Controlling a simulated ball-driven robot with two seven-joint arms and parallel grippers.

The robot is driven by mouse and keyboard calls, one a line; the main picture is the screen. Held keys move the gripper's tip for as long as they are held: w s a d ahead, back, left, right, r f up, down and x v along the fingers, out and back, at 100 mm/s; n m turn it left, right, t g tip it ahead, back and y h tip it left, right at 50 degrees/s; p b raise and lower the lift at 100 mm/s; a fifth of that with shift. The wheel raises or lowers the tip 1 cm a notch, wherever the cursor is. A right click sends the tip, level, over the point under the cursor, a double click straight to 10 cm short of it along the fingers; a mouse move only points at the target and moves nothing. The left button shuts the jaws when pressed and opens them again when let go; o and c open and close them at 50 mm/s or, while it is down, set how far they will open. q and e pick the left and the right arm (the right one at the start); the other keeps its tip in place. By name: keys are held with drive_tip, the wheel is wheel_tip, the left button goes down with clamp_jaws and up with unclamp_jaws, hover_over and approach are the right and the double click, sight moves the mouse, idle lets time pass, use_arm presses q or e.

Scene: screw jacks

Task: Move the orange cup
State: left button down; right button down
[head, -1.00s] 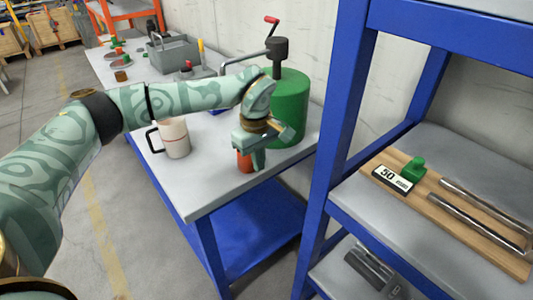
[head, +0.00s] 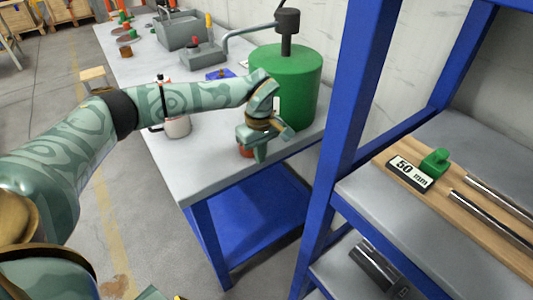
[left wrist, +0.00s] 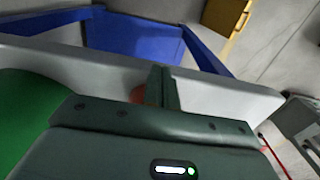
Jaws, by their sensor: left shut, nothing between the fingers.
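My right gripper is not in view.
A large green tank (head: 290,85) stands close behind the gripper. A blue shelf post (head: 350,120) rises to the right. The table's front left top is clear.

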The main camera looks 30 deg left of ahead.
use_arm(q)
drive_tip(key=shift+w+a, duration=0.3)
drive_tip(key=shift+a, duration=0.45)
drive_tip(key=shift+a+r, duration=0.1)
drive_tip(key=shift+a, duration=0.05)
drive_tip(key=w+a, duration=0.1)
drive_tip(key=a, duration=0.2)
drive_tip(key=w+a, duration=0.1)
drive_tip(key=a, duration=0.1)
drive_tip(key=shift+w+a, duration=0.3)
drive_tip(key=shift+a, duration=0.05)
